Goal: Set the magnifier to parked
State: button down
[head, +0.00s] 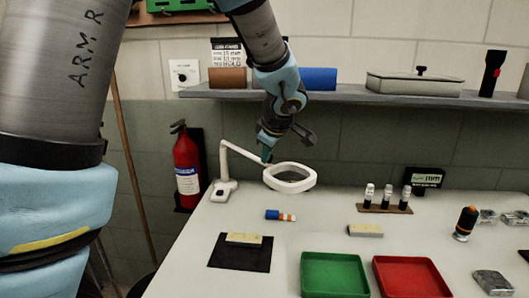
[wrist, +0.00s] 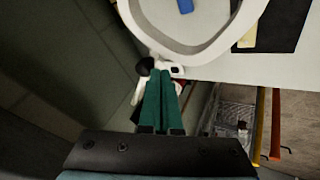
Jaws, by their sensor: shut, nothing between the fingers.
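The magnifier (head: 290,177) is a white ring head on a jointed white arm, with its base at the back left of the table. Its ring stands out over the table to the right of the base. The ring also shows large in the wrist view (wrist: 200,50). My gripper (head: 266,155) is at the ring's back left side, by the magnifier's arm. Its green fingers (wrist: 162,82) are shut with nothing between them. In the wrist view the fingertips lie just below the ring; I cannot tell whether they touch the magnifier.
A blue and orange cylinder (head: 280,215) lies on the table in front of the ring. A green tray (head: 334,288) and a red tray (head: 410,290) stand at the front. A shelf (head: 340,96) runs above. A fire extinguisher (head: 187,165) hangs at the left.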

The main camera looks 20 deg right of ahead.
jog(key=shift+d, duration=0.1)
jog(key=shift+w+d+f+b, duration=0.2)
jog(key=shift+d+b, duration=0.1)
jog(key=shift+b, duration=0.3)
jog(key=w+d+n+y+b, duration=0.2)
jog(key=w+d+n+b, duration=0.1)
jog(key=d, duration=0.7)
jog(key=shift+w+r+b, duration=0.25)
jog(key=shift+w+b, duration=0.4)
jog(key=shift+s, duration=0.1)
